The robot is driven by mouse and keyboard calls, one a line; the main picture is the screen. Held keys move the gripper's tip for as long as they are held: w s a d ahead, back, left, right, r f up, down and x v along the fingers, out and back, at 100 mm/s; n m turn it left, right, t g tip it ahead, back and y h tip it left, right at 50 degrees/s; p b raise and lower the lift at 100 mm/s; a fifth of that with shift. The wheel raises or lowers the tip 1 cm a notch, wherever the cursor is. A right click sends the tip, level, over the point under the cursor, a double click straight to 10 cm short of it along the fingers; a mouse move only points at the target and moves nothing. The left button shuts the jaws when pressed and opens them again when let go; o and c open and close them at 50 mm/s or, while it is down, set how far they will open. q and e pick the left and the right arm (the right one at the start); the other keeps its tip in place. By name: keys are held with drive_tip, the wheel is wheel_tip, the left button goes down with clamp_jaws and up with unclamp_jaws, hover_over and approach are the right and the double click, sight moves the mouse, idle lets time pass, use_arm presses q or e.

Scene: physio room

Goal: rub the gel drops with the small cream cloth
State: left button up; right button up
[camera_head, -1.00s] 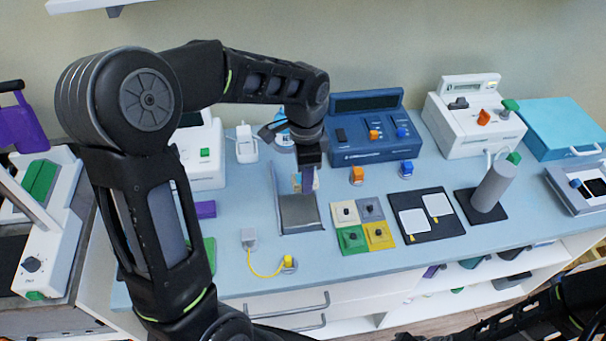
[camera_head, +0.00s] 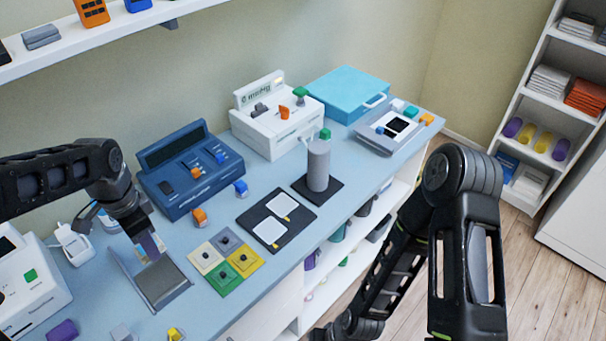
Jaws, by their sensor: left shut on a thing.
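My left gripper (camera_head: 146,240) points down over the grey tray (camera_head: 163,285) on the blue-grey counter. It is shut on a small purple and tan thing (camera_head: 152,247), mostly hidden by the fingers, so I cannot tell what it is. A cream square (camera_head: 205,258) with a dark knob lies just right of the tray, beside grey, green and yellow squares. It is apart from my gripper. I cannot make out any gel drops. My right arm (camera_head: 460,230) reaches down at the right, and its gripper is out of the picture.
A black mat (camera_head: 277,218) with two white plates lies right of the squares. A grey cylinder (camera_head: 318,165) stands on a dark base. A blue device (camera_head: 190,170), a white device (camera_head: 278,115) and a turquoise case (camera_head: 345,92) line the back. Open floor lies at right.

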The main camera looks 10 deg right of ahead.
idle(0.5)
use_arm(q)
drive_tip(key=w+d+f+n+b, duration=0.1)
drive_tip(key=w+d+n+b, duration=0.1)
drive_tip(key=w+d+n, duration=0.4)
drive_tip(key=n, duration=0.4)
drive_tip(key=shift+w+d+f, duration=0.15)
drive_tip(key=shift+d+f, duration=0.05)
drive_tip(key=shift+f, duration=0.05)
